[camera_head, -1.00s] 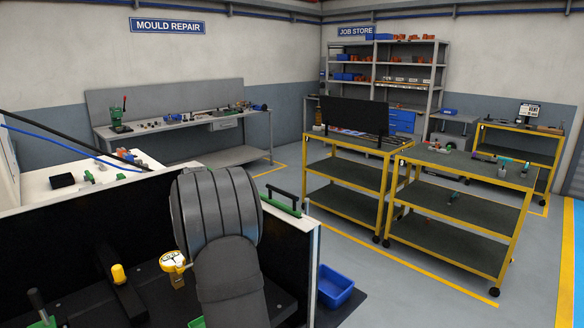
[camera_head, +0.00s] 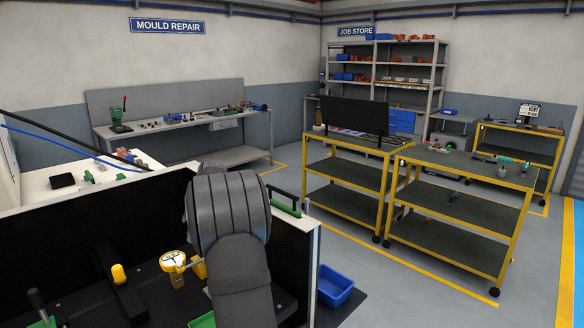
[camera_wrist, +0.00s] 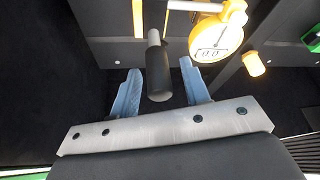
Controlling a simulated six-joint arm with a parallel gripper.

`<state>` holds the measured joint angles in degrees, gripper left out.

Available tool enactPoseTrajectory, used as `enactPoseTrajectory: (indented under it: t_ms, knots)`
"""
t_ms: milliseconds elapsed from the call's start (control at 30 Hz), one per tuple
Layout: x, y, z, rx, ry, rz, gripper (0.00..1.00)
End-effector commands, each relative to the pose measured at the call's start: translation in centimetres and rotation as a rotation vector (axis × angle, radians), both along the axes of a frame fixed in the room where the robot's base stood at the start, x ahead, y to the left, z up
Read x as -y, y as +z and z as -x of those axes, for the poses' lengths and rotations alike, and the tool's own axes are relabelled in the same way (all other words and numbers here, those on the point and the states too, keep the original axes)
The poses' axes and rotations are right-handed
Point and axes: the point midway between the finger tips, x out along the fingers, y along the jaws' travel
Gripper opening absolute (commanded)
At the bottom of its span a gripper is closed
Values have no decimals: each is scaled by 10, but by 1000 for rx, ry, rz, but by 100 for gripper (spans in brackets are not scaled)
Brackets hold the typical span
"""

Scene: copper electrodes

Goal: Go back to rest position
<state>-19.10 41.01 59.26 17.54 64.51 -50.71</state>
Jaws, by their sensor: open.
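My gripper (camera_wrist: 160,92) shows in the wrist view with its two blue-grey fingers spread apart. A dark cylindrical handle with a pale metal top (camera_wrist: 157,70) shows between the fingers in the picture; the fingers do not close on it. I cannot tell how far beyond the fingertips it lies. A yellow dial gauge (camera_wrist: 211,40) is just right of the fingers, and it also shows in the head view (camera_head: 173,261). In the head view my arm's links stand in the front, and my gripper is hidden.
A yellow knob (camera_head: 119,274) on a black bar stands left of the gauge. A dark panel (camera_head: 110,232) rises behind the black bench surface. A green tray (camera_head: 203,320) lies partly behind my arm. A blue bin (camera_head: 334,285) sits on the floor. Yellow-framed carts (camera_head: 458,205) stand farther back.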

Motion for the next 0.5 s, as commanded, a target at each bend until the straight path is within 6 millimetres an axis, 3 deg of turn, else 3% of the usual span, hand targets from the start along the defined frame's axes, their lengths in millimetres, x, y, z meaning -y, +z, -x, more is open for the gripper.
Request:
enactPoseTrajectory:
  t_ms: [500]
  knots:
    - [0, 0, 1, 0, 203, 0, 43]
